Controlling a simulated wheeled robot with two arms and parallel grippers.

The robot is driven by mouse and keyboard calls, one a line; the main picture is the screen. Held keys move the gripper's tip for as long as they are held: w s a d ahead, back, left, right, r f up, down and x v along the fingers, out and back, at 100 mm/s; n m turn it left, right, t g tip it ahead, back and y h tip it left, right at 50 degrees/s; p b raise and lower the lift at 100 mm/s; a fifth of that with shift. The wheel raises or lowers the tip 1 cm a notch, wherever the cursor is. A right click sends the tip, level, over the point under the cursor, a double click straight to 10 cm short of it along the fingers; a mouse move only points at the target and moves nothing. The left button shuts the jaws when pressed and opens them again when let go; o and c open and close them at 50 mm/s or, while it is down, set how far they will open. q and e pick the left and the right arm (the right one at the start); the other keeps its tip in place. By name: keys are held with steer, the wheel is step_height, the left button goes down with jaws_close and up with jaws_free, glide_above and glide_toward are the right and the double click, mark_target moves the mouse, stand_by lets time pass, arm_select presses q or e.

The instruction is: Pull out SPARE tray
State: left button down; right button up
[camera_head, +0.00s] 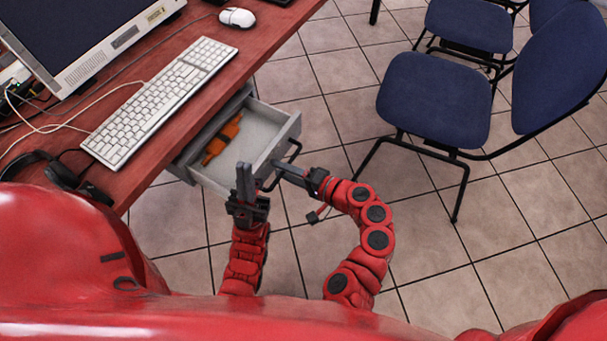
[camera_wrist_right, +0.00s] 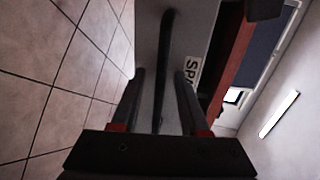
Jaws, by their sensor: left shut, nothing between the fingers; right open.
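The SPARE tray (camera_head: 285,130) is a grey drawer under the desk, standing partly out, with an orange object (camera_head: 222,138) inside. Its front shows in the right wrist view with a label (camera_wrist_right: 192,72), of which "SPA" is readable. A black bar handle (camera_wrist_right: 167,60) crosses the front. My right gripper (camera_head: 282,168) is open at the tray front; in the right wrist view its fingers (camera_wrist_right: 160,85) lie on both sides of the handle. Contact with the handle cannot be told. My left gripper (camera_head: 244,168) is shut and empty, pointing up in front of the tray.
The red desk (camera_head: 155,75) carries a keyboard (camera_head: 160,100), a mouse (camera_head: 237,17), a monitor (camera_head: 85,35), headphones (camera_head: 62,172) and loose cables. Blue chairs (camera_head: 435,95) stand on the right. The tiled floor (camera_head: 430,235) between is free.

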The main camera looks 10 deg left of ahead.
steer(key=shift+d, duration=0.1)
steer(key=p+v, duration=0.2)
steer(key=v, duration=1.5)
steer(key=shift+p, duration=0.4)
steer(key=shift+d+f, duration=0.1)
